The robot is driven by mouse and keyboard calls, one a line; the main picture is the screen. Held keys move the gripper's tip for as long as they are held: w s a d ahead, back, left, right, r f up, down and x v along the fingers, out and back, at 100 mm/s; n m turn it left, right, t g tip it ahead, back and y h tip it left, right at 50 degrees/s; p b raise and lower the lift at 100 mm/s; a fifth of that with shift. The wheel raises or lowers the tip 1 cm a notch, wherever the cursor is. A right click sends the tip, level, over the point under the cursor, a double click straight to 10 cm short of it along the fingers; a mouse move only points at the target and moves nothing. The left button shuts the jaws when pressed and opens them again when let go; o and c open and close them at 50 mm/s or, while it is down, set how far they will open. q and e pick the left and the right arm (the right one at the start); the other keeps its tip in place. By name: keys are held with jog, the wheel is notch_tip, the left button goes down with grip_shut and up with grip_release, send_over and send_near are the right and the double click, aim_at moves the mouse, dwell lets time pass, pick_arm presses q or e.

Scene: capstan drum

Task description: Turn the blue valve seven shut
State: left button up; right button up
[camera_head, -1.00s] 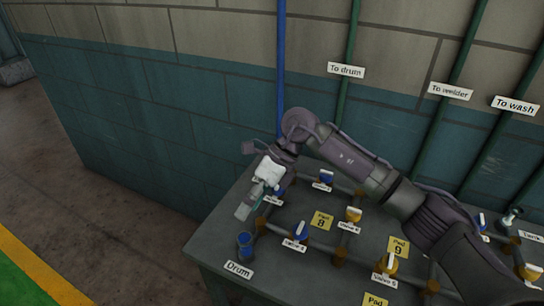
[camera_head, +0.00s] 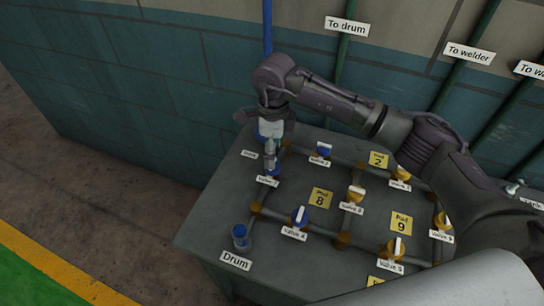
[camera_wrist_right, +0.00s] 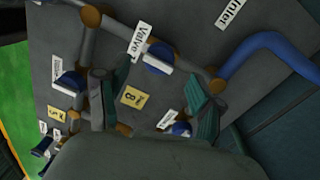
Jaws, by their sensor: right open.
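A blue valve (camera_wrist_right: 158,58) with a white bar handle sits on a pipe between the inlet and a brass joint. The handle lies roughly along the pipe. Its label reads "Valve", but I cannot read the number. It also shows in the head view (camera_head: 273,172), partly hidden by my right gripper (camera_head: 269,160). In the wrist view the right gripper (camera_wrist_right: 156,98) is open and empty, with one finger on each side of the valve's line. The valve shows just beyond the fingertips; I cannot tell whether they touch it. My left gripper is not in view.
A blue drum outlet (camera_head: 240,235) is near the front left corner. A brick wall (camera_head: 150,90) with vertical pipes stands behind.

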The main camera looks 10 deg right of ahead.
notch_tip(320, 180, down, 3)
jog(key=shift+s+a+f+p, duration=0.1)
jog(key=shift+s+f+p, duration=0.1)
jog(key=shift+p, duration=0.15)
jog(key=shift+f, duration=0.4)
jog(key=shift+c, duration=0.3)
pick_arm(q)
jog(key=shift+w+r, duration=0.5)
pick_arm(e)
jog(key=c, duration=1)
